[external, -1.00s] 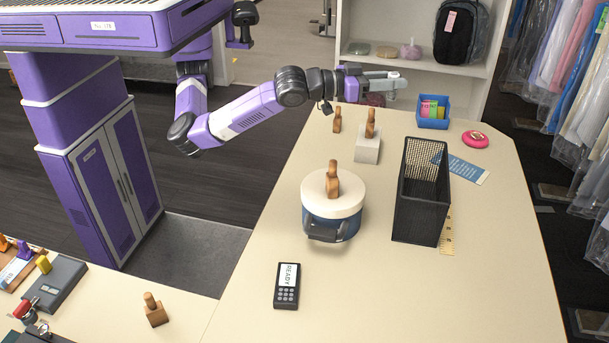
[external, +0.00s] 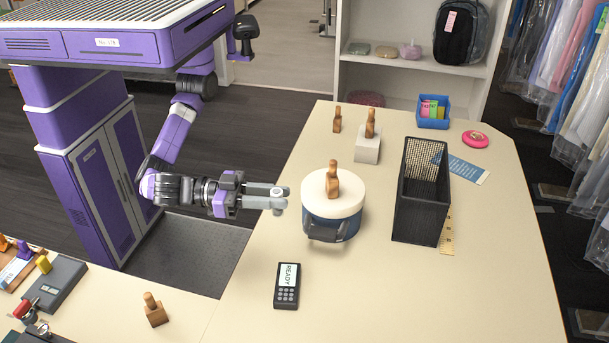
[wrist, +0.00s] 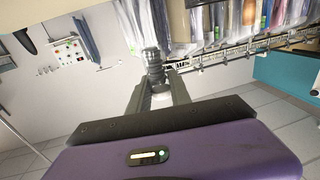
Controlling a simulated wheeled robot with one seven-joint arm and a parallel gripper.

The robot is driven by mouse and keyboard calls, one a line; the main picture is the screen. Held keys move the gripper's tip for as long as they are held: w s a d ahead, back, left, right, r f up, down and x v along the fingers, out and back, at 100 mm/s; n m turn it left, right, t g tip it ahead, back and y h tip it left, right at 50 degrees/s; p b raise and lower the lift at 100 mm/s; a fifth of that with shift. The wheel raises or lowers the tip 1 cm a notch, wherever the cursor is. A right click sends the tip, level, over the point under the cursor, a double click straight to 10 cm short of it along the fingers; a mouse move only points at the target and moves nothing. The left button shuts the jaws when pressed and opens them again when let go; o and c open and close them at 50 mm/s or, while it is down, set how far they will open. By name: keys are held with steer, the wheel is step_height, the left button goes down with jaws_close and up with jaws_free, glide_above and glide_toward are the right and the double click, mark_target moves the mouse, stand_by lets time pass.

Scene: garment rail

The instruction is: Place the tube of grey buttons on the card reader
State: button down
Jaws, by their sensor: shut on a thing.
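The card reader (external: 287,286) is a small dark handset with a lit "READY" screen and a keypad, lying flat near the table's left edge. My gripper (external: 279,199) is above that edge, beyond the card reader and left of the round white-topped tin. It is shut on the tube of grey buttons (wrist: 154,70), which shows in the wrist view as a grey ribbed cylinder between the fingertips. In the external view the tube is small and mostly merges with the grey fingers. The card reader is not seen in the wrist view.
The white-topped blue tin (external: 333,200) bears a wooden hand piece (external: 332,180) and stands close to my gripper's right. A black mesh bin (external: 422,200) is further right. A white block (external: 367,150) and blue box (external: 433,112) stand behind. The table around the card reader is clear.

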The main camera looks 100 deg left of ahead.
step_height(320, 180, down, 20)
steer(key=b, duration=0.2)
steer(key=shift+b, duration=0.4)
steer(key=shift+f, duration=0.2)
steer(key=c, duration=1.2)
jaws_free()
steer(key=shift+r, duration=0.1)
steer(key=s, duration=0.4)
steer(key=s+d, duration=0.1)
steer(key=s, duration=0.3)
steer(key=s+d+p, duration=0.1)
steer(key=s, duration=0.3)
steer(key=shift+r, duration=0.1)
